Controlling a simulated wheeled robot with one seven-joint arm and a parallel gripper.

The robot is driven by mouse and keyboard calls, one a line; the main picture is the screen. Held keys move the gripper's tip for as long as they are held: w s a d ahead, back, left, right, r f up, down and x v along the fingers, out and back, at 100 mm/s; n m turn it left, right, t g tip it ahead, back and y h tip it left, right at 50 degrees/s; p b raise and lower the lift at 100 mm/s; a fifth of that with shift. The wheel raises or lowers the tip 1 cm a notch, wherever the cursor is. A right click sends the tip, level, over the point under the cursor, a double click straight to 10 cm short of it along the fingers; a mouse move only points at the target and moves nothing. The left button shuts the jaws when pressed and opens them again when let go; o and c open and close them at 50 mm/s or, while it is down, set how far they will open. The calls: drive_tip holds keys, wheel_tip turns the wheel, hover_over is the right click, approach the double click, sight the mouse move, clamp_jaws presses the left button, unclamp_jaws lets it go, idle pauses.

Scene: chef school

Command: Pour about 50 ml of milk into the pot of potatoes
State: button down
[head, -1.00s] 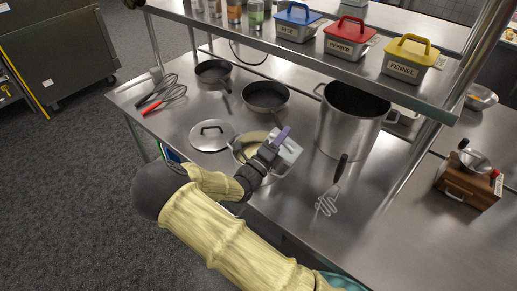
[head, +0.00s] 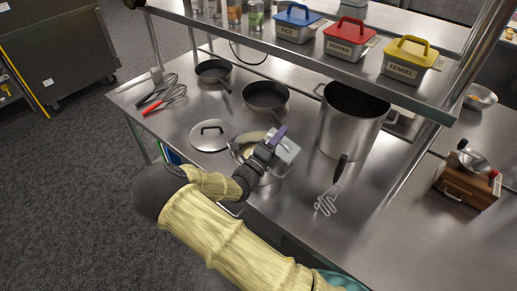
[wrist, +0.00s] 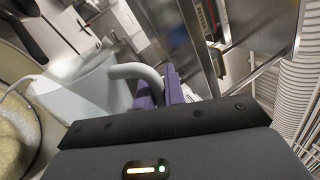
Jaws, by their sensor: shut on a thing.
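My gripper (head: 278,137) is shut on the handle of a white milk jug (head: 288,150). The purple fingers (wrist: 165,90) and the jug (wrist: 85,82) also show in the wrist view. The jug is held over the right side of the metal pot (head: 268,179) and looks tilted. Pale yellow potatoes (wrist: 18,140) fill the pot at the left edge of the wrist view. In the head view my gripper and the jug cover much of the pot. I cannot see the milk or any stream of it.
A pot lid (head: 211,135) lies left of the pot. Two dark pans (head: 265,96) stand behind it. A tall stockpot (head: 350,122) stands to the right, with a masher (head: 328,200) in front. A shelf (head: 350,68) with labelled boxes hangs above the counter.

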sight(292, 154)
drive_tip(key=shift+s+d+f+m+b, duration=0.15)
drive_tip(key=shift+d+m+b, duration=0.15)
drive_tip(key=shift+b, duration=0.25)
drive_tip(key=shift+s+d+r+m, duration=0.2)
drive_tip(key=shift+d+r+m, duration=0.1)
drive_tip(key=shift+s+d+r+m+g+h+p, duration=0.3)
drive_tip(key=shift+d+m+g+p, duration=0.3)
drive_tip(key=shift+m, duration=0.3)
drive_tip(key=shift+s+d+m+g+h+p, duration=0.15)
drive_tip(key=shift+d+m+h+p, duration=0.1)
drive_tip(key=shift+m, duration=0.3)
drive_tip(key=shift+s+d+m+g+h+p, duration=0.1)
drive_tip(key=shift+s+m+g+h+p, duration=0.1)
drive_tip(key=shift+m, duration=0.35)
drive_tip(key=shift+f, duration=0.2)
drive_tip(key=shift+s+d+m+g, duration=0.2)
drive_tip(key=shift+d+m+g, duration=0.25)
drive_tip(key=shift+m, duration=0.75)
